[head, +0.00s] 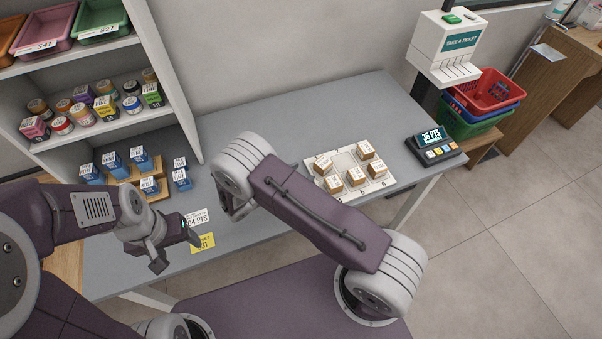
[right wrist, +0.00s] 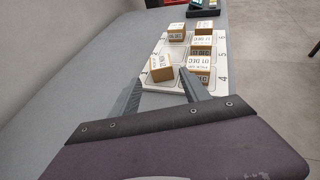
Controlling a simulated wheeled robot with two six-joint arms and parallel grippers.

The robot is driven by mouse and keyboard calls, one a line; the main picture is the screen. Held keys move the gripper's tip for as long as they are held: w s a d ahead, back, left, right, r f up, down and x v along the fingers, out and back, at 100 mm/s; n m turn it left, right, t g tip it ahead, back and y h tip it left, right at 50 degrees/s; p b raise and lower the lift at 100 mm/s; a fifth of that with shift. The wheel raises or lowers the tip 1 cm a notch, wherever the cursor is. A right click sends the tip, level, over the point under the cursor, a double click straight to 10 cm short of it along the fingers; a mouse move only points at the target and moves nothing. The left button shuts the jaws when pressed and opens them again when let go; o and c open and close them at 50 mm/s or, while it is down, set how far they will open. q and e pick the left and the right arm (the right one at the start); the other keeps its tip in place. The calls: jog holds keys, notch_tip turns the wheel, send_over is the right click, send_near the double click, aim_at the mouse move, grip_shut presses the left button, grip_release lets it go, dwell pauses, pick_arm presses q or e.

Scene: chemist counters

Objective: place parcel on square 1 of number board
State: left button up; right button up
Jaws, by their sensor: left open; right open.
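The number board (head: 346,159) is a pale board at the right end of the grey counter, with several small brown parcels with white labels on it. In the right wrist view this parcel (right wrist: 161,68) is just beyond the fingertips of my right gripper (right wrist: 161,86), which is open and low over the board (right wrist: 153,85). My forearm hides that gripper in the head view. My left gripper (head: 176,249) is open and empty over the counter's front left.
Other parcels (head: 377,169) fill the front row and one back square. A display (head: 434,145) stands right of the board. Blue boxes (head: 140,159) on wooden stands are at the left, below shelves. A yellow card (head: 203,243) is near my left gripper.

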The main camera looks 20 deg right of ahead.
jog(key=s+d+r+m+g+y, duration=0.2)
jog(key=s+r+m+g+y, duration=0.15)
jog(key=s+m, duration=0.25)
jog(key=s+d+r+m+g+y, duration=0.2)
jog(key=s+m+g+y, duration=0.15)
jog(key=s+m, duration=0.25)
jog(key=s+a+r+m+t+y, duration=0.2)
jog(key=s+a+r+m+y, duration=0.1)
jog(key=m, duration=0.8)
notch_tip(320, 180, up, 2)
jog(key=s+y, duration=0.1)
jog(key=y, duration=0.1)
jog(key=shift+a+y, duration=0.3)
jog(key=shift+a, duration=0.05)
jog(key=shift+s+d, duration=0.15)
